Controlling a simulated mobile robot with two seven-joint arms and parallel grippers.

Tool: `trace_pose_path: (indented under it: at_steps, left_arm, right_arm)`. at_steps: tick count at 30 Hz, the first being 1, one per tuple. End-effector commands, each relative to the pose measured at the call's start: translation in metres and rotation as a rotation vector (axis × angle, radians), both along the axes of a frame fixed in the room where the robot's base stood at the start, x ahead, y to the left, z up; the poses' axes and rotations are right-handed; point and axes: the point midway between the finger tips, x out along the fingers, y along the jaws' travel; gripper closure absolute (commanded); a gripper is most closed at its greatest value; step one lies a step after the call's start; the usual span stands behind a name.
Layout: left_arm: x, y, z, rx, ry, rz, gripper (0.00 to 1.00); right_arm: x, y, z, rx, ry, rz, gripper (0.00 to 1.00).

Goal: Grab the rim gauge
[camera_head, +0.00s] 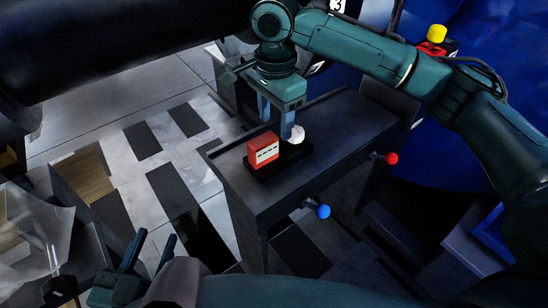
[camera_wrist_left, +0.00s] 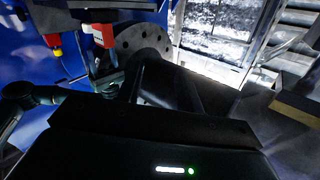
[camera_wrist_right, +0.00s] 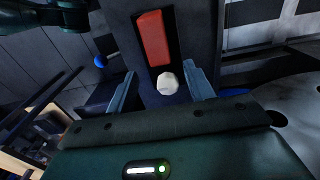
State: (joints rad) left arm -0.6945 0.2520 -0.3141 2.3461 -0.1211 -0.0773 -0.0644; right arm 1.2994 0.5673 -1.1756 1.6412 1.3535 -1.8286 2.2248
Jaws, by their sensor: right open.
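A red block with a white marked label (camera_head: 263,150) stands on a black tray (camera_head: 292,166) on the dark cabinet top. A small white rounded piece (camera_head: 297,134) sits beside it on the same tray. I cannot tell for sure which of them is the rim gauge. My right gripper (camera_head: 276,113) points down over the tray, open and empty. In the right wrist view the white piece (camera_wrist_right: 167,84) appears between its fingers, and the red block (camera_wrist_right: 153,38) lies beyond them. My left gripper (camera_head: 149,250) is low at the left, fingers apart, empty, away from the tray.
The dark cabinet (camera_head: 250,200) has a blue knob (camera_head: 323,211) and a red knob (camera_head: 391,159) on its front. A clear plastic bag (camera_head: 35,235) is at the lower left. Checkered floor (camera_head: 160,150) lies open left of the cabinet.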

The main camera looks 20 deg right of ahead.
Motion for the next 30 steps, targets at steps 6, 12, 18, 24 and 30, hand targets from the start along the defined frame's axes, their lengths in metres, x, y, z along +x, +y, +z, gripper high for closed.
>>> trace_pose_path:
  at_steps: [6, 12, 18, 24, 30]
  left_arm:
    - [0.000, -0.003, -0.002, -0.004, -0.049, -0.014, 0.64]
    - [-0.004, -0.011, -0.003, -0.019, -0.168, -0.054, 0.64]
    - [-0.003, -0.012, 0.000, -0.039, -0.176, -0.059, 0.64]
    - [-0.003, -0.012, 0.001, -0.040, -0.176, -0.059, 0.64]
    - [-0.003, -0.012, 0.001, -0.040, -0.176, -0.059, 0.64]
  right_arm:
    - [0.000, 0.000, -0.018, 0.000, -0.001, 0.001, 0.47]
    - [0.000, 0.000, -0.050, 0.000, 0.000, 0.002, 0.47]
    - [0.000, 0.000, -0.063, 0.000, -0.001, 0.002, 0.47]
    - [0.000, 0.000, -0.062, 0.002, -0.002, 0.002, 0.47]
    - [0.000, 0.000, -0.062, 0.001, -0.001, 0.002, 0.64]
